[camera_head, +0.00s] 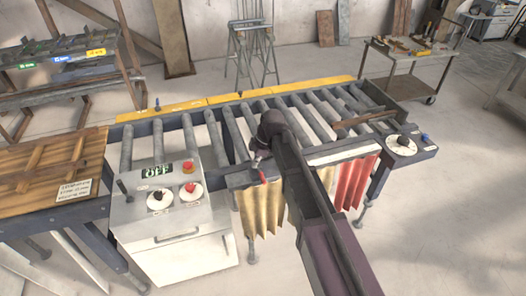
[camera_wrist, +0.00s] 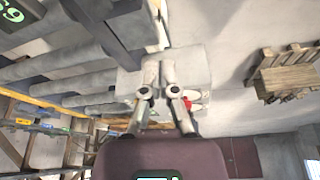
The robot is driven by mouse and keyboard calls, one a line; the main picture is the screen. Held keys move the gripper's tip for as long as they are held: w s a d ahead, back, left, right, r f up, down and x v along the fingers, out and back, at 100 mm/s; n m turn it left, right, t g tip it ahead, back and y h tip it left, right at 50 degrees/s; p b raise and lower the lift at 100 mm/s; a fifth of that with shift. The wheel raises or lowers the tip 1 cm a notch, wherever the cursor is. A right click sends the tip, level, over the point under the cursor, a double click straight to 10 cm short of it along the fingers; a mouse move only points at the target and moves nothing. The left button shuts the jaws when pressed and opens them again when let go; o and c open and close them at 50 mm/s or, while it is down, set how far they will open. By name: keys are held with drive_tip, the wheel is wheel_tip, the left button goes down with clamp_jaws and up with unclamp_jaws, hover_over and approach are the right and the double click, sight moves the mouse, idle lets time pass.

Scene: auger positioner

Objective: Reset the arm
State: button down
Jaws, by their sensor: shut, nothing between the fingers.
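My gripper (camera_wrist: 160,58) is shut and empty in the wrist view, its two pale fingers close together. In the head view my dark arm reaches from the bottom right up over the near edge of the roller conveyor (camera_head: 210,135). My gripper (camera_head: 258,158) is small there and partly hidden by the arm, beside the right side of the control box. Conveyor rollers (camera_wrist: 60,70) also show at left in the wrist view.
The white control box (camera_head: 185,240) carries a green display (camera_head: 154,171) and red buttons. Yellow and red curtains (camera_head: 357,180) hang below the conveyor. A wooden-topped table (camera_head: 50,170) adjoins at left. A tool cart (camera_head: 410,52) stands at back right.

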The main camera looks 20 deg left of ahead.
drive_tip(key=d+f+m+t+h+b, duration=0.15)
drive_tip(key=d+m, duration=0.45)
drive_tip(key=d, duration=0.7)
drive_tip(key=d+f+m+b, duration=0.3)
drive_tip(key=d+m, duration=0.3)
drive_tip(key=d, duration=0.8)
drive_tip(key=s+d+f+m+h+b, duration=0.1)
drive_tip(key=s+d+m, duration=0.2)
drive_tip(key=d, duration=0.6)
drive_tip(key=s+d+f+m+b, duration=0.1)
drive_tip(key=s+d+f+m, duration=0.1)
drive_tip(key=d+m, duration=0.6)
drive_tip(key=shift+s+d+f+m+h+b, duration=0.35)
drive_tip(key=shift+s+d, duration=0.4)
drive_tip(key=shift+d, duration=0.45)
drive_tip(key=shift+s, duration=0.15)
